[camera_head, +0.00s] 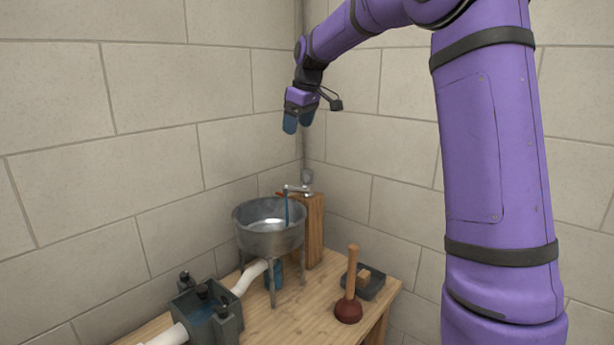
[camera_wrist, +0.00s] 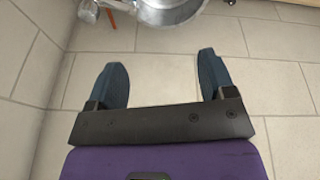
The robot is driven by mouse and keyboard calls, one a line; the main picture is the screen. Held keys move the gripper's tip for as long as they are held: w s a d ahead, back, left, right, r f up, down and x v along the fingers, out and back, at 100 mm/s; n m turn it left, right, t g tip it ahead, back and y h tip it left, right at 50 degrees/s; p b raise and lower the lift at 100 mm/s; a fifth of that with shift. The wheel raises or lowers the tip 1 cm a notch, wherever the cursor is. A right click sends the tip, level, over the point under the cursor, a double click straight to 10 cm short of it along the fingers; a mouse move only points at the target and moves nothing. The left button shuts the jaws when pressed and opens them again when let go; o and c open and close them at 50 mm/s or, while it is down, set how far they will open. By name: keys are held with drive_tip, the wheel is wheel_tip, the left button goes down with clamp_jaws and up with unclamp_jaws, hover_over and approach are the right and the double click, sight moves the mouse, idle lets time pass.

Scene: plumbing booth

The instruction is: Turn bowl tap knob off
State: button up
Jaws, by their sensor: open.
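The metal bowl (camera_head: 254,243) stands on legs on a wooden bench. Its tap (camera_head: 295,188) sits on a wooden block at the bowl's back right, with a grey round knob (camera_head: 307,177) on top. A blue stream (camera_head: 287,210) runs from the spout into the bowl. My gripper (camera_head: 298,125) is open and empty, in the air well above the tap and knob, with its fingers pointing down. The bowl (camera_wrist: 170,10) and a grey round part, seemingly the knob (camera_wrist: 88,10), are cut off at the top edge.
A plunger (camera_head: 349,300) stands on the bench (camera_head: 290,322) at right, beside a dark tray (camera_head: 372,286) holding a small block. A dark grey box with blue liquid (camera_head: 206,312) and white pipes (camera_head: 249,277) are at front left. Block walls meet behind the tap.

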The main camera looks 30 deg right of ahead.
drive_tip(key=w+d+f+n+y, duration=0.1)
drive_tip(key=w+d+f, duration=0.45)
drive_tip(key=w, duration=0.25)
drive_tip(key=n+y, duration=0.1)
approach(309, 171)
drive_tip(key=x, duration=1.1)
drive_tip(key=shift+w+a+f, duration=0.1)
drive_tip(key=shift+f, duration=0.15)
drive_tip(key=c, duration=0.9)
